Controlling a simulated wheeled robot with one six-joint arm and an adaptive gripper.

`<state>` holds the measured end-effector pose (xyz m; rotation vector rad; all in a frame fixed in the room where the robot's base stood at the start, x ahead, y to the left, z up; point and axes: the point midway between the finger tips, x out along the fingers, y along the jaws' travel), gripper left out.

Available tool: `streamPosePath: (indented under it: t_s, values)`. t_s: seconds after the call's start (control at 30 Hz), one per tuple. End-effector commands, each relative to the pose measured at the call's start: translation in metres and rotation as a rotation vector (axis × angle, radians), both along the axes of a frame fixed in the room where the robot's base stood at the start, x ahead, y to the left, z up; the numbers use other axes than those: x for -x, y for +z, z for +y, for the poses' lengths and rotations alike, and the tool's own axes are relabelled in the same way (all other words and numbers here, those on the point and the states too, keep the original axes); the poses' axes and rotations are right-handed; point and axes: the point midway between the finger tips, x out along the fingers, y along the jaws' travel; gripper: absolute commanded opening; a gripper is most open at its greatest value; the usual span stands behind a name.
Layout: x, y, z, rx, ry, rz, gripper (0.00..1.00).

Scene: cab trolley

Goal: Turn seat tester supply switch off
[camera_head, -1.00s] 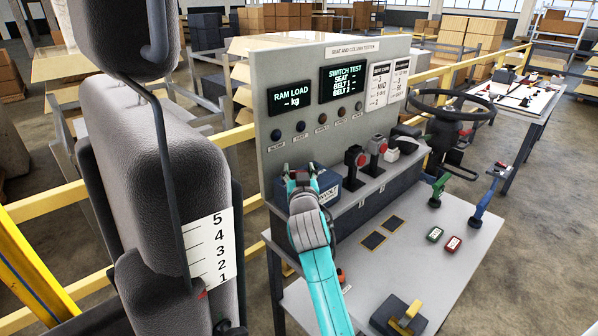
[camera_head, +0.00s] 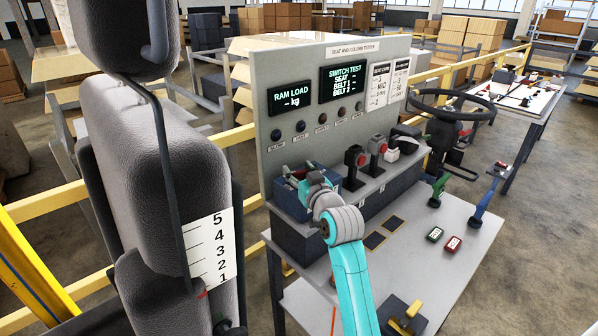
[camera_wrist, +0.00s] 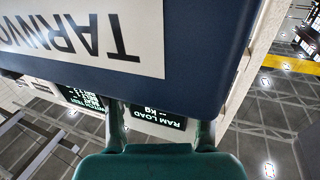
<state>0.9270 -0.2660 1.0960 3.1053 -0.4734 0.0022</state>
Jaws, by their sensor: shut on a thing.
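The blue supply box (camera_head: 287,199) stands on the bench ledge at the left of the tester panel (camera_head: 300,140). My gripper (camera_head: 298,173) reaches over its top, with its fingers parted around something there. The supply switch cannot be made out clearly; a small reddish patch shows between the fingers. In the wrist view the blue box (camera_wrist: 210,60) fills the top, with an upside-down label (camera_wrist: 90,35) reading "TARNVO". My fingers (camera_wrist: 160,120) pass behind the box's edge, so their tips and what they hold are hidden.
The grey seat (camera_head: 165,160) is close on the left. A steering wheel (camera_head: 450,107) is at the right. Two small boxes (camera_head: 434,234) lie on the bench.

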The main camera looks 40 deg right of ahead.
Motion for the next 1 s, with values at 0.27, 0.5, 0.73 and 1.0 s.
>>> streamPosePath:
  t_s: [0.27,0.5,0.73,1.0]
  values:
    - [0.0002,-0.0006,-0.0021,0.0,0.164,0.002,0.19]
    - [0.0001,-0.0011,-0.0016,-0.001,0.272,0.003,0.19]
    - [-0.0003,-0.0008,-0.0005,0.0,0.333,0.003,0.19]
    - [-0.0003,-0.0014,-0.0002,-0.001,0.352,0.003,0.19]
